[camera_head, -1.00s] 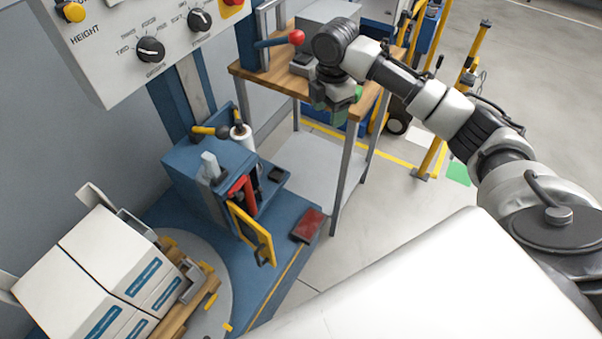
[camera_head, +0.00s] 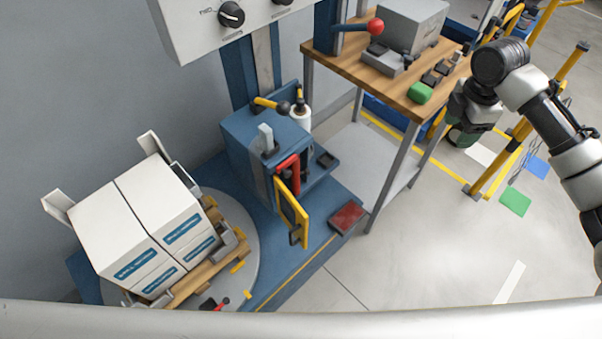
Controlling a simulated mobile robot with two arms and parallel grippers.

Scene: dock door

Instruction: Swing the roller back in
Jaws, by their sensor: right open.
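The blue film carriage (camera_head: 245,140) stands at the wrapping machine's mast. A yellow frame (camera_head: 291,212) sticks out from its open front, swung away from the housing. A red roller or bar (camera_head: 287,164) shows just behind the frame; I cannot tell which of these parts is the roller. A white film roll (camera_head: 300,119) stands upright at the carriage's back. My right gripper (camera_head: 463,137) is open and empty, right of the wooden table and well away from the carriage. My left gripper is out of view.
The wooden table (camera_head: 353,68) holds a grey box (camera_head: 413,27), a green block (camera_head: 420,93) and small dark parts. White cartons (camera_head: 140,222) sit on a pallet at left. A red pedal (camera_head: 347,217) lies on the blue base.

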